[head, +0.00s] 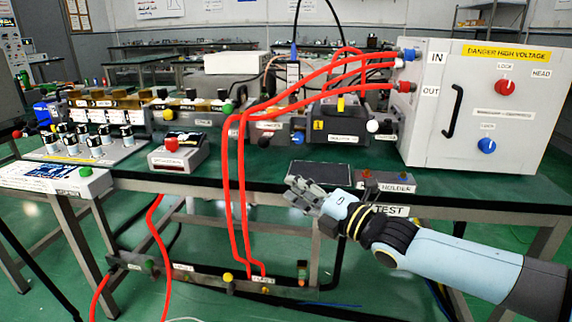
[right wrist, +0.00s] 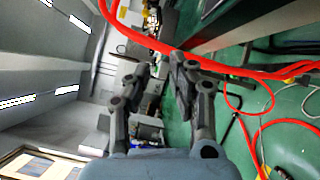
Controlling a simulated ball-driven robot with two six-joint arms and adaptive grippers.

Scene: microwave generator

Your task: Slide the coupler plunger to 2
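A row of waveguide units (head: 205,115) with coloured knobs and white labels runs along the back of the green bench. Most labels are too small to read, so I cannot tell which unit is the coupler or where its plunger stands. A yellow knob (head: 340,105) and a white knob (head: 372,125) stand out on the right part of the row. My right gripper (head: 298,192) is open and empty at the bench's front edge, well in front of the row. Its two fingers show apart in the right wrist view (right wrist: 160,68). My left gripper is not in view.
Red hoses (head: 240,180) loop from the white high-voltage cabinet (head: 480,105) down past the bench front, left of my right gripper. A red hose (right wrist: 160,42) also crosses beyond the fingers in the wrist view. A holder (head: 390,182) sits right of the gripper.

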